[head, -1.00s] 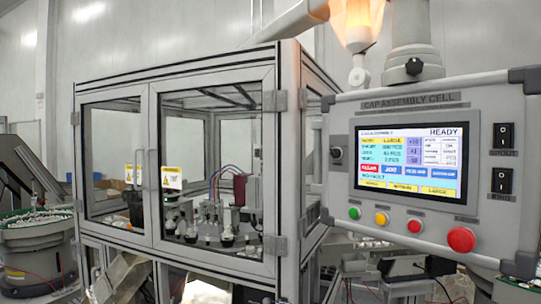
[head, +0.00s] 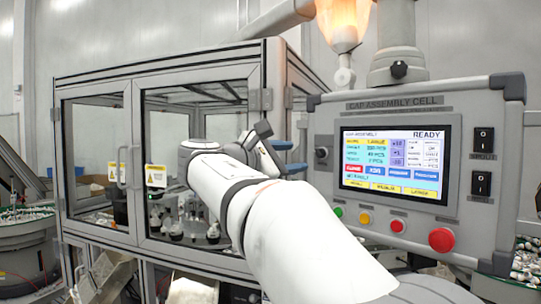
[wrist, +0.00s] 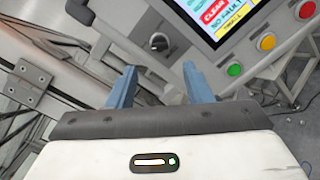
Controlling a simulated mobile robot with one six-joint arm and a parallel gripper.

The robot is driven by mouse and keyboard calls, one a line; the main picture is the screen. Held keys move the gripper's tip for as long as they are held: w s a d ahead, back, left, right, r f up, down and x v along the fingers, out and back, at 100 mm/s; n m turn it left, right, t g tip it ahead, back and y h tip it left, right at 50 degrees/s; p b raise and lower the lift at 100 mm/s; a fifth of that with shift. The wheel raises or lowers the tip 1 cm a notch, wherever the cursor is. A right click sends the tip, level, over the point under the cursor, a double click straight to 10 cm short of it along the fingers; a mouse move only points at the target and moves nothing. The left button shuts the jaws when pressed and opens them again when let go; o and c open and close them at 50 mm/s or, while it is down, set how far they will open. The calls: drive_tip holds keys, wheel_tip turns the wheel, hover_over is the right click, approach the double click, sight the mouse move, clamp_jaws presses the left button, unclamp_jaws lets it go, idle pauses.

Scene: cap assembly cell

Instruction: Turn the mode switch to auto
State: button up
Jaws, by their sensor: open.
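The mode switch appears to be the small black rotary knob at the left edge of the control panel, left of the screen, in the head view (head: 321,153). It also shows in the wrist view (wrist: 158,42), ahead of my fingers and roughly centred between them. Its pointer setting is too small to read. My gripper (head: 285,157) has blue fingers and is open and empty, left of the knob in the head view. In the wrist view my gripper (wrist: 159,72) shows both fingers spread apart, not touching the knob.
The control panel (head: 365,108) carries a lit screen (head: 395,160) reading READY. Below it are green (head: 338,212), yellow (head: 365,218) and red (head: 397,226) buttons and a larger red button (head: 441,240). Black rocker switches (head: 483,140) sit at right. A glazed machine enclosure (head: 145,85) stands left.

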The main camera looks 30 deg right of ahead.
sight(316, 154)
drive_tip(key=p+x, duration=0.2)
drive_tip(key=x, duration=0.5)
drive_tip(key=shift+d, duration=0.25)
drive_tip(key=shift+c, duration=0.5)
